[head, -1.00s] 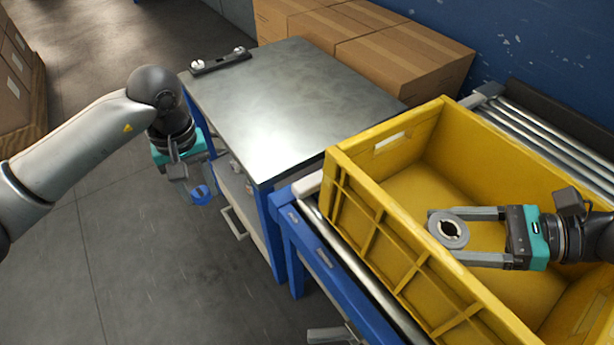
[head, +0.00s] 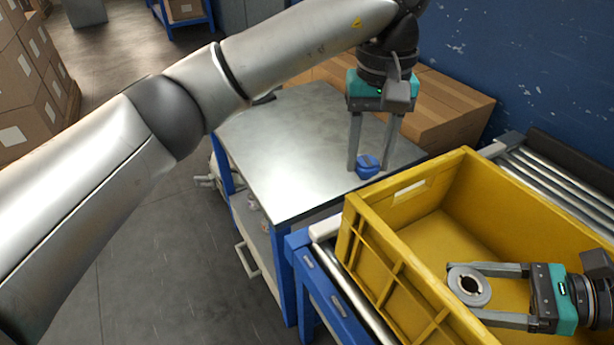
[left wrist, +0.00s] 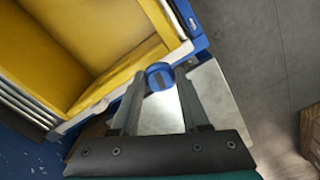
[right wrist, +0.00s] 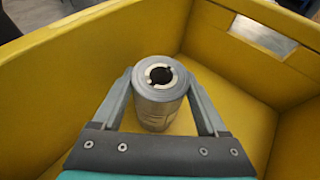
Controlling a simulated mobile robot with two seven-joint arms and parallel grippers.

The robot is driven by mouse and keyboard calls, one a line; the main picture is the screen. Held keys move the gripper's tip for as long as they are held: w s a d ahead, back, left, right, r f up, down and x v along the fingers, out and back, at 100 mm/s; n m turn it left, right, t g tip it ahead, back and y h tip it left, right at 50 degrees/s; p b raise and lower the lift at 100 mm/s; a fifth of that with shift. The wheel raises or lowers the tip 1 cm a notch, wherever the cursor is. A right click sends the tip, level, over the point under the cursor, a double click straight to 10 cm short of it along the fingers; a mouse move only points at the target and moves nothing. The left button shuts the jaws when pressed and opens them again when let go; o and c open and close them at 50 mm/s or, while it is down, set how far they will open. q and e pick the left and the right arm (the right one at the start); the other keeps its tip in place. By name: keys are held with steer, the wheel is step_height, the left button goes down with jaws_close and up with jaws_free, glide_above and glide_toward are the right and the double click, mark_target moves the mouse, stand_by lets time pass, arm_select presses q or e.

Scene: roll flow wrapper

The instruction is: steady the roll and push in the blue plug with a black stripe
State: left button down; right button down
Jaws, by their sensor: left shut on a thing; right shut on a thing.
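My left gripper (head: 368,158) is shut on the blue plug (head: 367,167), which hangs between its fingertips above the right end of the metal table. In the left wrist view the plug (left wrist: 159,75) shows a dark stripe across its blue face. My right gripper (head: 470,290) is shut on the grey roll (head: 462,283) inside the yellow crate. In the right wrist view the roll (right wrist: 160,110) stands upright between the fingers, its round dark core hole facing up and open. The plug is apart from the roll, up and to the left of it in the head view.
The yellow crate (head: 372,262) sits on a roller conveyor (head: 555,165); its walls surround the roll. The metal-topped table (head: 285,150) stands left of it, its visible top mostly clear. Cardboard boxes (head: 450,108) stand behind the table by the blue wall.

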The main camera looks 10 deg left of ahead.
arm_select(q)
steer(key=s+d+m, duration=0.7)
steer(key=s+d, duration=0.5)
steer(key=d, duration=0.3)
steer(key=shift+m, duration=0.3)
steer(key=shift+s+d+f, duration=0.1)
steer(key=shift+s+f, duration=0.1)
steer(key=shift+f, duration=1)
steer(key=shift+s+d+f, duration=0.1)
steer(key=shift+s+f, duration=0.1)
steer(key=shift+f, duration=1)
steer(key=shift+f, duration=1)
steer(key=shift+c, duration=1.6)
jaws_free()
